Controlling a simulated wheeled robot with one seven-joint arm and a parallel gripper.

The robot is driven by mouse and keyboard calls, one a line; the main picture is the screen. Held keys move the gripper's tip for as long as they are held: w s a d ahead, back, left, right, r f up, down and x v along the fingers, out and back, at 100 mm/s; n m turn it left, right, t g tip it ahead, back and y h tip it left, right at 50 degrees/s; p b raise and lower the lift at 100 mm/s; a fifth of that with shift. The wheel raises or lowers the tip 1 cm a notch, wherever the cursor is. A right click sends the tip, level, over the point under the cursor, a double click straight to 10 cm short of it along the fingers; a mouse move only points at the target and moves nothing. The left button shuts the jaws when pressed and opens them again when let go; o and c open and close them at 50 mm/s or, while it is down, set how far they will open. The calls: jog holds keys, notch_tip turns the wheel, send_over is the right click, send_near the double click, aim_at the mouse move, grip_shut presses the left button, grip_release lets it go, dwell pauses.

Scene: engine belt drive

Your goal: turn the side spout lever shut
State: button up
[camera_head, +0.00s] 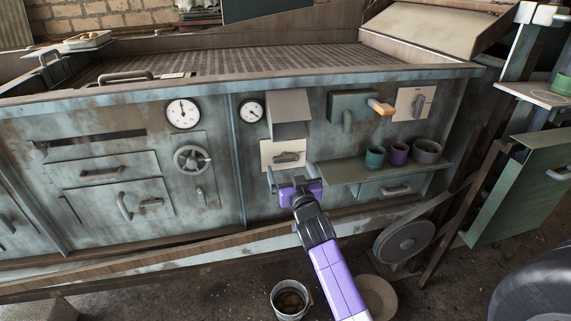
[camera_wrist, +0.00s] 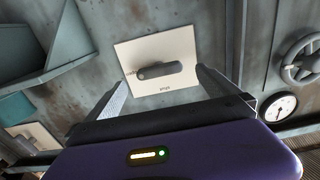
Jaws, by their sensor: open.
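A grey lever (camera_head: 286,157) sits on a pale square plate (camera_head: 267,150) on the panel, below a boxy hood. It lies roughly level. My gripper (camera_head: 291,178) is just below and in front of this plate, open and empty. In the wrist view its fingers (camera_wrist: 160,80) are spread either side of the lever, apart from it. A second plate with an upright lever (camera_head: 417,105) is at the upper right.
A green spout box (camera_head: 350,103) with an orange handle (camera_head: 381,107) is right of the hood (camera_head: 288,105). A shelf (camera_head: 350,172) with several cups juts out to the gripper's right. A handwheel (camera_head: 191,158) is on the left. A bucket (camera_head: 290,300) stands on the floor below.

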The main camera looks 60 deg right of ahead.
aim_at(286, 160)
jog(key=shift+x, duration=2)
jog(key=shift+c, duration=0.5)
jog(key=c, duration=1.3)
jog(key=shift+o, duration=0.2)
